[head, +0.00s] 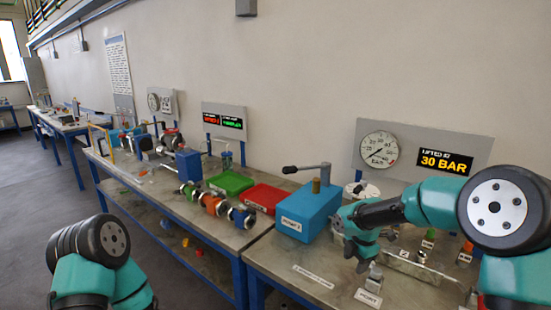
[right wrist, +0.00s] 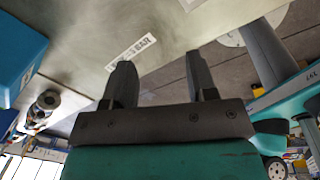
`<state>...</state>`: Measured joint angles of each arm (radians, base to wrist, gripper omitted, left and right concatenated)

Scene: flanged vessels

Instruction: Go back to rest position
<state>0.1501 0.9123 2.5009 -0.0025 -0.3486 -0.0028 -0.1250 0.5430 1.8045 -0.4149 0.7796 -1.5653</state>
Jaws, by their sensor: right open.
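My right gripper (head: 360,256) is over the near bench, in front of the blue pump box (head: 308,212) and to its right. In the right wrist view its two dark fingers (right wrist: 160,82) stand well apart with nothing between them. Below it in the head view is a small metal block with a white label (head: 368,297); I cannot tell how far apart they are. Of my left arm only teal and dark links show at the lower left; its gripper is out of the picture.
A pressure gauge (head: 379,150) and a "30 BAR" display (head: 444,161) are on the panel behind the bench. A red tray (head: 262,197), a green tray (head: 229,183) and several flanged valves (head: 212,203) stand further left. The floor (head: 60,195) at left is clear.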

